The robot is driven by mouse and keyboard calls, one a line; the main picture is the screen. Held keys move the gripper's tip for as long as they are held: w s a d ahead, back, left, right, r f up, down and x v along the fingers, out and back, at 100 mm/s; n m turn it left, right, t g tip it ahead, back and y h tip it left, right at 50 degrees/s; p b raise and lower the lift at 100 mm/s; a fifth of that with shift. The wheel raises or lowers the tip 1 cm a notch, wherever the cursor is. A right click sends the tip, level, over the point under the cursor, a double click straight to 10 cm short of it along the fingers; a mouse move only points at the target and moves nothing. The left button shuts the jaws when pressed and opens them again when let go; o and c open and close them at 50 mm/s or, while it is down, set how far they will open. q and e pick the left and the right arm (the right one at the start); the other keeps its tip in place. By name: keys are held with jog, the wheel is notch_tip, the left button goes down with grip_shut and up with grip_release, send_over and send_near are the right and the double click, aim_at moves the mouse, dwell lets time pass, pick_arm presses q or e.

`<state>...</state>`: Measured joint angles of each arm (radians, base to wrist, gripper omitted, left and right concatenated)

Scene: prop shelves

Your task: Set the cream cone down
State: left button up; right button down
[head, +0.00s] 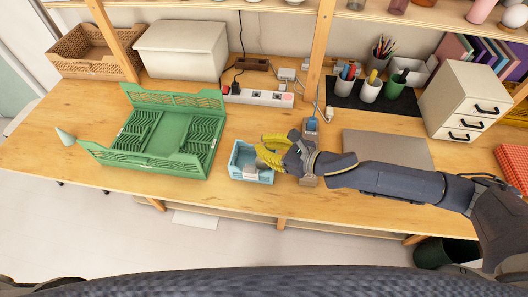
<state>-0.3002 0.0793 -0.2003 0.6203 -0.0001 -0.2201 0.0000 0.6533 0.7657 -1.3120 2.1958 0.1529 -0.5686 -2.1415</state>
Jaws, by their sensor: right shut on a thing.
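My right gripper (269,152) has yellow fingers and is over the right side of a small light blue bin (248,178) near the table's front edge. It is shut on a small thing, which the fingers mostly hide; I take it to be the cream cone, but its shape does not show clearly. I cannot tell whether it touches the bin. A pale grey-green cone (65,137) stands upright on the table at the far left, well away from the gripper. My left gripper is not in view.
A green crate (165,140) stands left of the bin. A power strip (258,97) lies behind it. Pen cups (371,89) stand on a dark mat at the back right, near a white drawer unit (462,101). Wooden shelf posts (320,60) rise behind. Some table in front of the power strip is bare.

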jog(key=shift+f, duration=1.7)
jog(key=shift+f, duration=0.1)
jog(key=c, duration=1.4)
grip_release()
jog(key=shift+c, duration=0.2)
jog(key=v, duration=1.2)
